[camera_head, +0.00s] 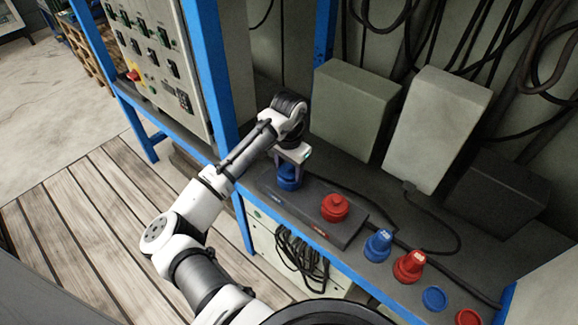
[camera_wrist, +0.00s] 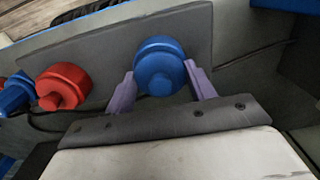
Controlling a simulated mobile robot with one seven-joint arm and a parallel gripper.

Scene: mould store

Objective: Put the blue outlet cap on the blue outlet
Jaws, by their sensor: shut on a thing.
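My gripper (camera_head: 289,168) is shut on a round blue cap (camera_head: 287,180) at the left end of a low dark block (camera_head: 305,213) on the shelf. In the wrist view, the blue cap (camera_wrist: 159,66) sits between the two purple fingers of my gripper (camera_wrist: 161,88), in front of the dark block (camera_wrist: 120,48). What lies under the cap is hidden, so I cannot tell whether it is seated. A knobbed round red piece (camera_head: 335,207) is at the block's other end; it also shows in the wrist view (camera_wrist: 62,85).
Right of the block stand a blue fitting (camera_head: 378,245) and a red fitting (camera_head: 409,266), then a flat blue disc (camera_head: 434,298) and a flat red disc (camera_head: 467,317). Grey boxes (camera_head: 437,125) and cables stand behind. A blue post (camera_head: 210,65) rises left of my gripper.

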